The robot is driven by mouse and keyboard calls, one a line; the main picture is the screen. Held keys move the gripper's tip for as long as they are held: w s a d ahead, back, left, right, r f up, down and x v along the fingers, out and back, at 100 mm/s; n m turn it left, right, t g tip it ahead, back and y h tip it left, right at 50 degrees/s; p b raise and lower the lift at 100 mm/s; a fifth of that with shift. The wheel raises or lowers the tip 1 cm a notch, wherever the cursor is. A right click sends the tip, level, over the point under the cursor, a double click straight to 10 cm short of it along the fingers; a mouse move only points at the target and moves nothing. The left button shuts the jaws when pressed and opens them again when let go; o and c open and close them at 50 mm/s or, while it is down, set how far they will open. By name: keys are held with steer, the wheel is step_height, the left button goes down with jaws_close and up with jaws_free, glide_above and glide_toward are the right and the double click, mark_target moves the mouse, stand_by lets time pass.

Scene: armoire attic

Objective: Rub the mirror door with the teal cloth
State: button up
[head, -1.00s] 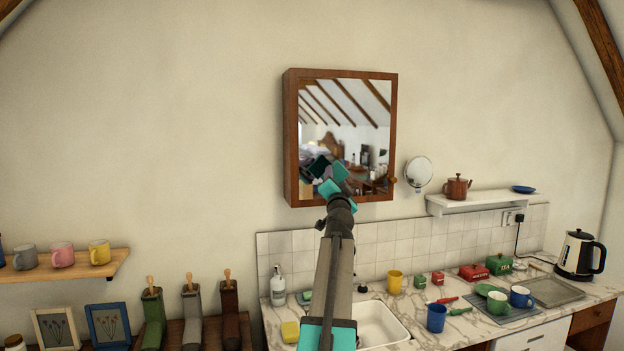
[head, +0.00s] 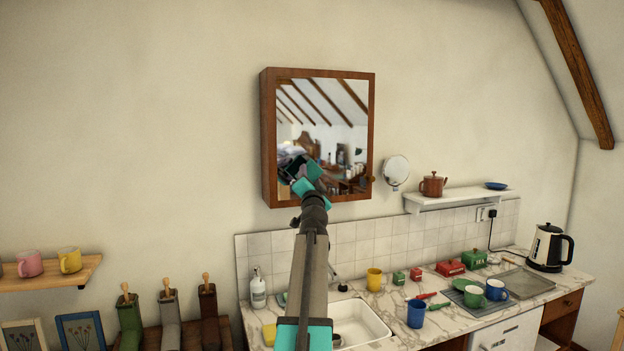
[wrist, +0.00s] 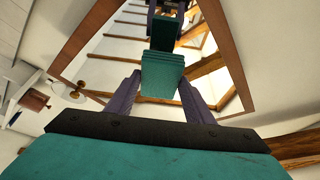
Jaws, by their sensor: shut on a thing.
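The mirror door (head: 335,115) is the front of a brown wooden wall cabinet and appears shut, with a small round knob at its lower right. My gripper (head: 309,188) is at the door's lower left part, shut on the teal cloth (head: 302,187). In the wrist view the folded cloth (wrist: 163,78) sits between the two dark fingers, close to the mirror glass (wrist: 120,45). The reflection of cloth and gripper lies right beside the real cloth. I cannot tell whether the cloth touches the glass.
A small round mirror (head: 396,169) and a white shelf (head: 455,200) with a teapot (head: 433,186) are right of the cabinet. Below are a sink (head: 365,325), mugs and a kettle (head: 548,247) on the marble counter. The wall left of the cabinet is clear.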

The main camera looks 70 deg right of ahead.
steer(key=shift+w+d, duration=1.4)
steer(key=shift+d, duration=0.3)
steer(key=shift+w+d, duration=0.6)
steer(key=shift+d, duration=0.15)
stand_by(0.4)
steer(key=shift+s, duration=0.1)
steer(key=shift+s+d+f+b, duration=0.15)
steer(key=shift+s+d+b, duration=0.85)
steer(key=shift+b, duration=0.6)
steer(key=shift+s+d+b, duration=0.15)
steer(key=shift+s+b, duration=0.2)
steer(key=shift+s, duration=0.2)
steer(key=shift+w+d, duration=0.1)
steer(key=shift+d, duration=0.05)
steer(key=shift+w+r, duration=0.1)
steer(key=shift+r, duration=0.1)
